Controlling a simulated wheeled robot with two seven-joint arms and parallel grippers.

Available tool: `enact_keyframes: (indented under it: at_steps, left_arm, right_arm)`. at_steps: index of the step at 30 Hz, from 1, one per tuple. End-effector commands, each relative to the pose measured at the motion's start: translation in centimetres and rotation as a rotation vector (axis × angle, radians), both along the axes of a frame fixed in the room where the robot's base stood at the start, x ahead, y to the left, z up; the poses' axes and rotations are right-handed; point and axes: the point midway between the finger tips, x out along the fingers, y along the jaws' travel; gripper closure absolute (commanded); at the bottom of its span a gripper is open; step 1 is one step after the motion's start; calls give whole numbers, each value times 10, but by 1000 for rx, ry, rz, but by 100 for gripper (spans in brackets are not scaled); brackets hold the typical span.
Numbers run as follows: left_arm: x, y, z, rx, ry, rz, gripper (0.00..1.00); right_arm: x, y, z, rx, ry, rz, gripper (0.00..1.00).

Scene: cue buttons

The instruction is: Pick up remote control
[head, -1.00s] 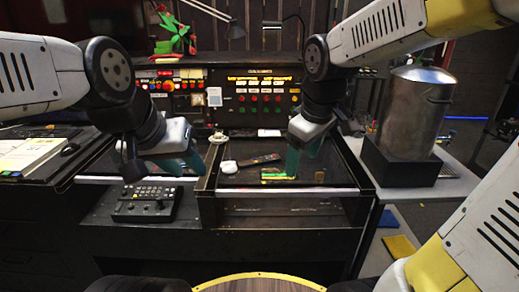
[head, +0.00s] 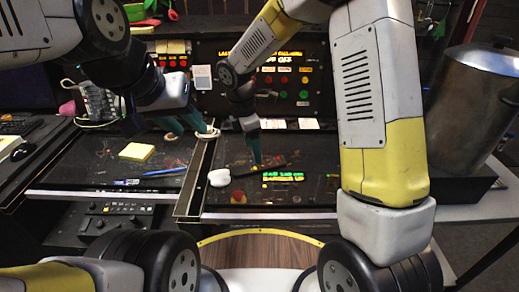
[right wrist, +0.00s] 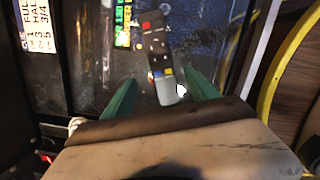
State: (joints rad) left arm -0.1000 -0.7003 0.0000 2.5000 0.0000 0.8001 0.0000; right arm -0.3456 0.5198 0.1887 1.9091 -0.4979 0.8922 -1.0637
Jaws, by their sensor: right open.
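The remote control (head: 274,162) lies on the dark desk top in the head view, partly behind my right gripper. In the right wrist view it is a dark and grey bar with coloured buttons (right wrist: 158,58), its near end between the finger tips. My right gripper (head: 254,155) has its green fingers apart on either side of the remote (right wrist: 160,98), not closed on it. My left gripper (head: 188,124) is over the back of the left desk, its green fingers apart and nothing seen between them.
A white mouse-like object (head: 219,177) lies left of the remote. A yellow sticky pad (head: 137,151) and a blue pen (head: 165,171) lie on the left desk. A white cup or ring (head: 208,133) is near my left gripper. A metal pot (head: 470,110) stands at right.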

Motion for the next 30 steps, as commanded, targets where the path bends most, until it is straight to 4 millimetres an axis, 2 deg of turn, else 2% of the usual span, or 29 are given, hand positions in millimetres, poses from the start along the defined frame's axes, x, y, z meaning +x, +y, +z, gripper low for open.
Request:
enact_keyframes:
  at_steps: [13, 22, 23, 30]
  left_arm:
    - [0, 0, 0, 0, 0, 0, 64]
    - [0, 0, 0, 0, 0, 0, 64]
    - [0, 0, 0, 0, 0, 0, 64]
    - [0, 0, 0, 0, 0, 0, 64]
  right_arm:
    - [2, -16, -57, 0, 3, -3, 33]
    - [3, -17, -63, 1, 0, -4, 33]
    - [3, -17, -63, 1, 0, -4, 35]
    - [3, -17, -63, 1, 0, -4, 82]
